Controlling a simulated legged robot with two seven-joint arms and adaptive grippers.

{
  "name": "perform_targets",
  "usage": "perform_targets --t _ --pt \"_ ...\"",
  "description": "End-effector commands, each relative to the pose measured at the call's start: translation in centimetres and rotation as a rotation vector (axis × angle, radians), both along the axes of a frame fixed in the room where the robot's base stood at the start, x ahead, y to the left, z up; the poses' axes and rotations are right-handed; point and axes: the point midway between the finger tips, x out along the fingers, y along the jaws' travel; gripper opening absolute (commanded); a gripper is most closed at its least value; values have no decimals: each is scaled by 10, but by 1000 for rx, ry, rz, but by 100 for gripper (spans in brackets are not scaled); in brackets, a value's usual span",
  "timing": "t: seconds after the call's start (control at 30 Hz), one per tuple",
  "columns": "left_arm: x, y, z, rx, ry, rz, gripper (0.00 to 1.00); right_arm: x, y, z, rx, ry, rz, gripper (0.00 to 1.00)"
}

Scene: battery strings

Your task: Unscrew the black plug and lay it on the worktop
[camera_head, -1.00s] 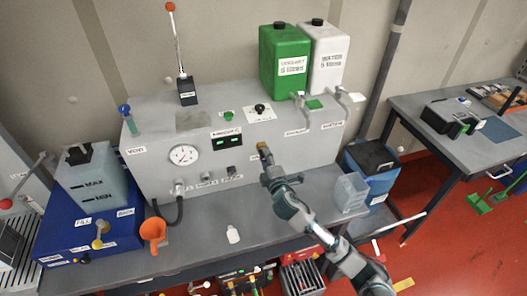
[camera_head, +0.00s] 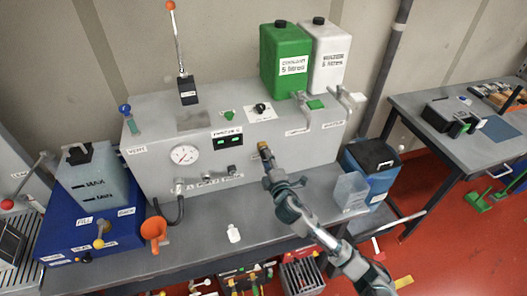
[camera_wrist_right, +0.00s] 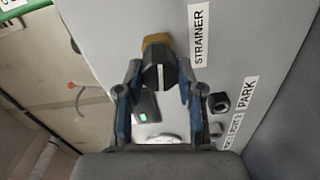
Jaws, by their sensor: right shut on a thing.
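The black plug (camera_wrist_right: 160,76) sits at a brass fitting (camera_wrist_right: 157,42) on the grey machine's front, beside the STRAINER label. A light stripe runs across the plug's face. My right gripper (camera_wrist_right: 161,72) has a finger on each side of the plug and is shut on it. In the head view the right gripper (camera_head: 267,167) reaches the machine front at the brass fitting (camera_head: 263,147), and the plug is hidden behind it. The worktop (camera_head: 205,228) lies below. My left gripper is not in view.
Bare worktop lies around the white bottle.

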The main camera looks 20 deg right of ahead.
Motion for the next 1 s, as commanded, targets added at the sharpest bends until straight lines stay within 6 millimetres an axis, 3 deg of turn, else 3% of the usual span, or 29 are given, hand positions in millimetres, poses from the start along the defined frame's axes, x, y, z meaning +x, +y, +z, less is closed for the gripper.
perform_targets --t 0.03,0.97,1.0 --pt "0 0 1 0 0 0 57 -4 2 -10 0 20 2 0" --pt "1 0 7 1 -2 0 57 -18 2 -6 0 11 4 0" --pt "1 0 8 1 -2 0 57 -18 1 -6 0 11 4 42"
